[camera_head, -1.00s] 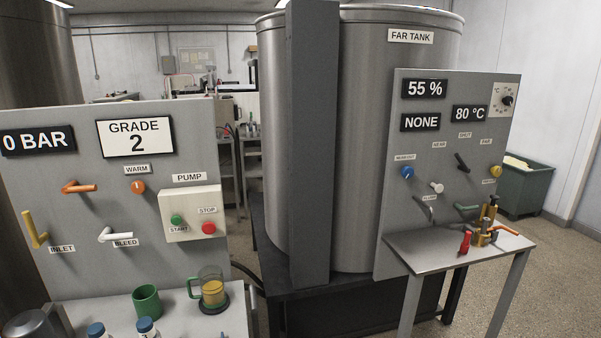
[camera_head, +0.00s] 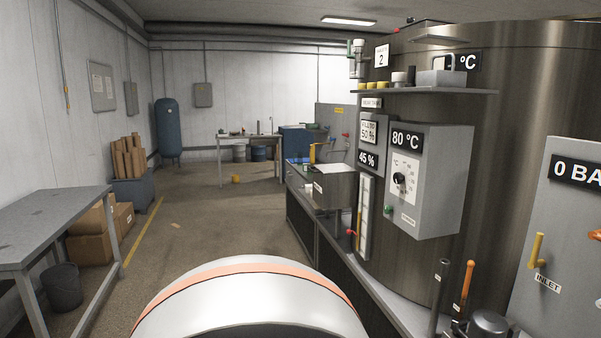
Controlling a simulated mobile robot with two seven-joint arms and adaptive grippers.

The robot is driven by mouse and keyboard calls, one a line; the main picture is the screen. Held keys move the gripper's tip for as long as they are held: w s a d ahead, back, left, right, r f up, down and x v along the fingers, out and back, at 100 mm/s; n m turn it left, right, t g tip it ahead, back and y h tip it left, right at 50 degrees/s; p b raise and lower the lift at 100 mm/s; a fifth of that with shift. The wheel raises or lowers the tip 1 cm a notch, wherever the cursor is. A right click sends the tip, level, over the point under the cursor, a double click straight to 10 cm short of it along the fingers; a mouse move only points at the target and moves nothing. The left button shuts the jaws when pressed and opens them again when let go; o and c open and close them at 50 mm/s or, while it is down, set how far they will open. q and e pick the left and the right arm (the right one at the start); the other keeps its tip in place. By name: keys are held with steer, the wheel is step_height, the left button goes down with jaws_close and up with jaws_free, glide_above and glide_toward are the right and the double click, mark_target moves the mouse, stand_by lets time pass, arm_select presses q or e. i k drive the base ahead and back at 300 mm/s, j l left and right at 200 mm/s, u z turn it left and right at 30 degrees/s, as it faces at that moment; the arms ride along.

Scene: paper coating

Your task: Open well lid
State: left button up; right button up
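A grey metal box (camera_head: 331,190) with a pale, flat top sits on the dark bench beside the large steel tank (camera_head: 490,110). A small label is on its front, too small to read. I cannot tell whether this box is the well or whether its top is a lid. Nothing else in view is clearly marked as a well. Neither of my grippers shows. A white rounded part with an orange band at the bottom centre looks like part of my own arm.
A control box (camera_head: 425,195) reading 80 °C juts from the tank above the bench. A grey table (camera_head: 50,225) with cardboard boxes (camera_head: 95,222) and a bucket (camera_head: 62,288) stands left. The floor (camera_head: 215,215) between is mostly clear.

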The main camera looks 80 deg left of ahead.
mark_target(324, 169)
steer(key=u, duration=2.5)
steer(key=i, duration=2.1)
